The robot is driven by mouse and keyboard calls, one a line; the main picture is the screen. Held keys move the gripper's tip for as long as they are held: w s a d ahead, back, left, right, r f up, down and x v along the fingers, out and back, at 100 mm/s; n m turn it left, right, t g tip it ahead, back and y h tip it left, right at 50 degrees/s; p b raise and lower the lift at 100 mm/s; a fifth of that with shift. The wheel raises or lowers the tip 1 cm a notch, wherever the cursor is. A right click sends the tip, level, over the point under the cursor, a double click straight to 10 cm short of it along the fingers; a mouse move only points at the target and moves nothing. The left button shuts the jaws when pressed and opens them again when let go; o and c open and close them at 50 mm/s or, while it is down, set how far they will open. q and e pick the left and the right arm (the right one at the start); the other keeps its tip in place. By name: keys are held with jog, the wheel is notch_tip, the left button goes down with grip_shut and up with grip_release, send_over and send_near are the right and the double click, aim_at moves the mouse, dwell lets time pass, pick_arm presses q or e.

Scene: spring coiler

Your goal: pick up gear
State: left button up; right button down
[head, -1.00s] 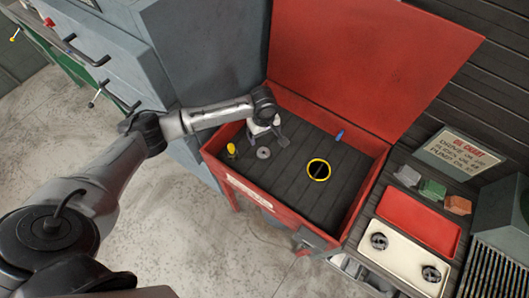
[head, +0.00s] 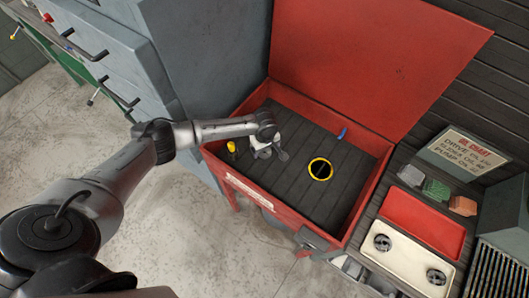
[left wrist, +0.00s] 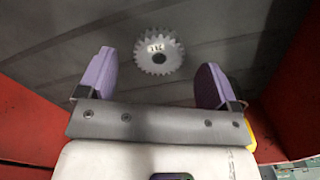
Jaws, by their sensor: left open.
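A grey toothed gear (left wrist: 158,52) lies on the dark slatted floor of the red box (head: 336,234). It shows in the left wrist view just beyond and between the purple fingertips of my left gripper (left wrist: 155,70). The fingers are spread apart with nothing between them touching the gear. In the head view my left gripper (head: 270,152) is down inside the box at its left part and hides the gear. My right gripper is not in view.
The box also holds a yellow object (head: 232,147), a yellow-rimmed ring (head: 320,169) and a blue object (head: 342,133). Its raised red lid (head: 370,60) stands behind. On the right are a red tray (head: 425,222) and a cream tray (head: 408,265) with two round metal parts.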

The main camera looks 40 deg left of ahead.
pick_arm(q)
jog(key=shift+f, duration=1.2)
jog(key=c, duration=1.1)
jog(key=shift+c, duration=0.2)
